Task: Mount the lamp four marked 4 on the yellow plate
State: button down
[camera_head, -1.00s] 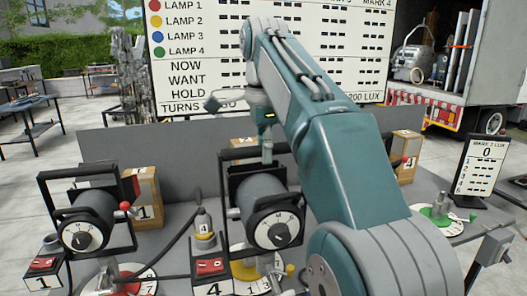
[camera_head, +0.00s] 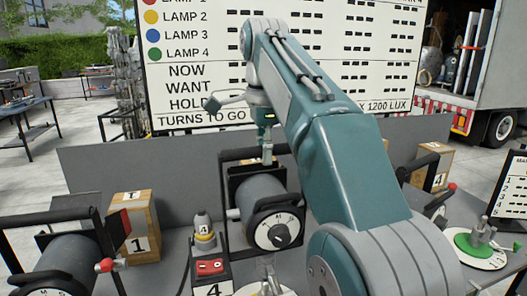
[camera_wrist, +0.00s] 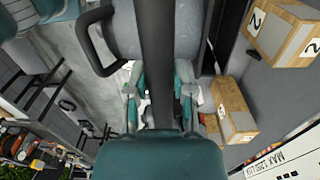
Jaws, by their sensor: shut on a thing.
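My gripper (camera_head: 267,152) is shut on the top bar of a black lamp frame and holds it above the bench. The held lamp (camera_head: 265,212) is a grey drum with a dial on its face; it hangs about upright, and no number shows on it. In the wrist view my gripper (camera_wrist: 160,100) has its teal fingers on both sides of the black bar (camera_wrist: 157,45). A round white-rimmed plate (camera_head: 272,290) shows only partly below the lamp, cut by the bottom edge. Whether the lamp's foot touches it cannot be told.
Another lamp (camera_head: 72,262) is at far left. Crates (camera_head: 135,222) stand behind, and a green plate (camera_head: 478,246) is at right. A board stands at the back.

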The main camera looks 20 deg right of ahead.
aim_at(264, 188)
jog(key=shift+a+f, duration=0.1)
jog(key=shift+f, duration=2.9)
dwell(0.9)
jog(key=shift+f, duration=0.9)
dwell(0.4)
jog(key=shift+c, duration=2)
grip_release()
jog(key=shift+f, duration=0.15)
jog(key=shift+w+r, duration=0.15)
jog(key=shift+r, duration=3.65)
